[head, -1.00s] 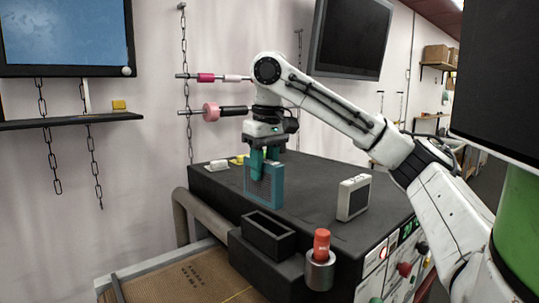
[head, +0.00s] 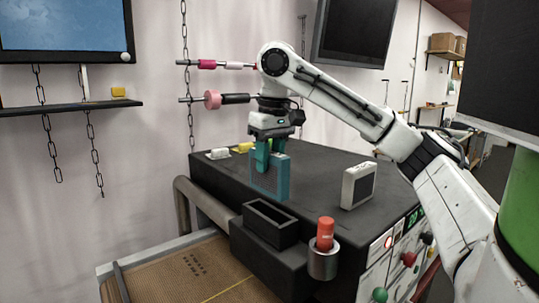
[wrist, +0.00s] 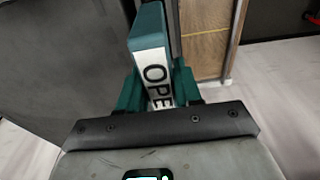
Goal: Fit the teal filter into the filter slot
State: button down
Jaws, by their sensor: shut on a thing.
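The teal filter (head: 270,180) is a thin, framed rectangular panel held upright above the dark machine top, behind the slot. I cannot tell whether its lower edge touches the top. My gripper (head: 268,158), with teal fingers, is shut on its upper part.
A white framed filter (head: 358,186) stands on the machine top (head: 320,170) to the right. A red-orange bottle (head: 325,233) sits in a metal cup (head: 323,265) right of the slot. Small white and yellow items (head: 218,154) lie at the back left. A brown mat (head: 190,275) lies in front.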

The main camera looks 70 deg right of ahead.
aim_at(270, 173)
jog(key=shift+f+b, duration=0.8)
jog(key=shift+f, duration=1.05)
jog(key=shift+p, duration=1.15)
jog(key=shift+f+b, duration=1.3)
jog(key=shift+f, duration=1.75)
jog(key=c, duration=0.7)
grip_release()
jog(key=r, duration=0.7)
jog(key=s+r, duration=0.1)
jog(key=r, duration=0.2)
jog(key=shift+a+r+b, duration=0.35)
jog(key=shift+r+b, duration=0.05)
